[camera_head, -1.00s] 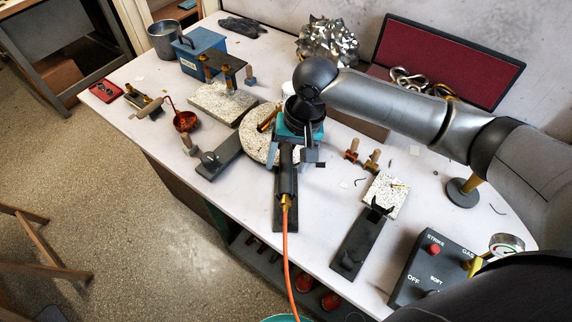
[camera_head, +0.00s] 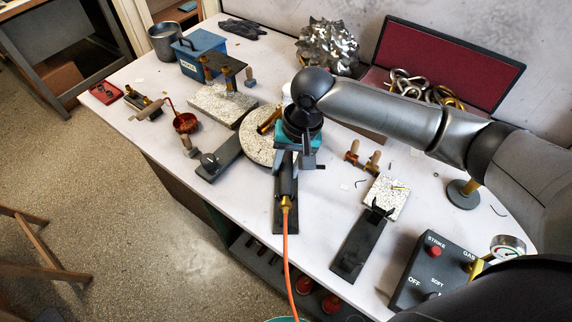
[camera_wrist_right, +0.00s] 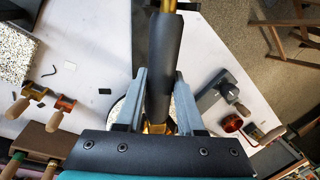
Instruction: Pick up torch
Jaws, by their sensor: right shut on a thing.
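The torch (camera_head: 288,187) has a black handle, a brass fitting and an orange hose that runs down past the bench's front edge. My right gripper (camera_head: 287,166) is over it from above, with its fingers around the handle. In the right wrist view the torch handle (camera_wrist_right: 160,75) stands between the two fingers of the gripper (camera_wrist_right: 157,100), which is shut on it. The torch lies over a dark flat stand (camera_head: 285,219). The gripper body hides the torch's far end in the head view. My left gripper is not in view.
A round speckled plate (camera_head: 259,146) lies just behind the torch. A dark clamp base (camera_head: 219,160) is to the left, and a speckled block with a dark bar (camera_head: 350,250) to the right. The control box (camera_head: 432,268) stands front right.

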